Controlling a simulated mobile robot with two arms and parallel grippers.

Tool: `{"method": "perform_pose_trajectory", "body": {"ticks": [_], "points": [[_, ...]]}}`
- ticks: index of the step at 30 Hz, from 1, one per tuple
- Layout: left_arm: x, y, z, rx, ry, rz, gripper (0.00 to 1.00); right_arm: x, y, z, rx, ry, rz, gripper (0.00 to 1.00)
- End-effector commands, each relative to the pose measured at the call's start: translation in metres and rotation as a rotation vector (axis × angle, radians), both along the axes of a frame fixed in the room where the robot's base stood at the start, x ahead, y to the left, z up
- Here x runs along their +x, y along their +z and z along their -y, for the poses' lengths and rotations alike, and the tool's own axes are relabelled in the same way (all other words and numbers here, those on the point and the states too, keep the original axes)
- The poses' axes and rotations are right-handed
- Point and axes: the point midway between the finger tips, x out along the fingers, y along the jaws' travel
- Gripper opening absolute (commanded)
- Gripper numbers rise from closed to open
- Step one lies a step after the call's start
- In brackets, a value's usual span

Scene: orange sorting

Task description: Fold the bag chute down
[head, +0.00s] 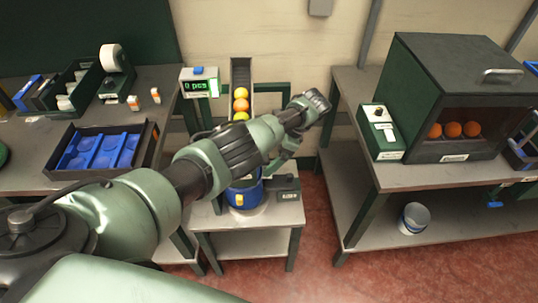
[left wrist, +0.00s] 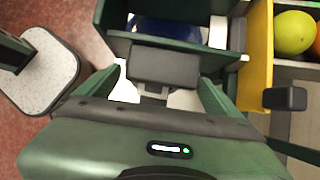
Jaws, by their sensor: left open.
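My left arm reaches across the middle in the head view, with its wrist bent down over a low grey stand. My left gripper (head: 287,152) is small and partly hidden there. In the left wrist view the left gripper (left wrist: 160,90) is open, with a dark block-shaped tab (left wrist: 165,66) between its green fingers. I cannot tell whether the fingers touch it. The tab sits at the edge of a green chute-like part (left wrist: 118,42), probably the bag chute, with something blue behind it. My arm hides most of this part in the head view. My right gripper is not in view.
A sloping channel (head: 241,68) holds several fruits beside a counter (head: 200,84) reading 0 pcs. A yellow panel (left wrist: 256,60) stands close right of the gripper. A blue container (head: 243,197) is on the stand (head: 252,243). Workbenches flank both sides; red floor lies between.

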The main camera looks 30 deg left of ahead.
Motion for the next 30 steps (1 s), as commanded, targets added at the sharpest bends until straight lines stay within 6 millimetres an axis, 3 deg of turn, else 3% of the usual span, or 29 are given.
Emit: {"method": "perform_pose_trajectory", "body": {"ticks": [5, 18, 30], "points": [[0.005, 0.009, 0.004, 0.001, -0.001, 0.004, 0.95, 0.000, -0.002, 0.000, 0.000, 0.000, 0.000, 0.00], [0.023, 0.060, 0.035, 0.000, -0.002, 0.000, 0.95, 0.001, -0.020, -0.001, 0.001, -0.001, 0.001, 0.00], [0.024, 0.065, 0.036, 0.000, -0.001, -0.002, 0.95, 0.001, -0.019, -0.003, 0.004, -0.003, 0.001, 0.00]]}}
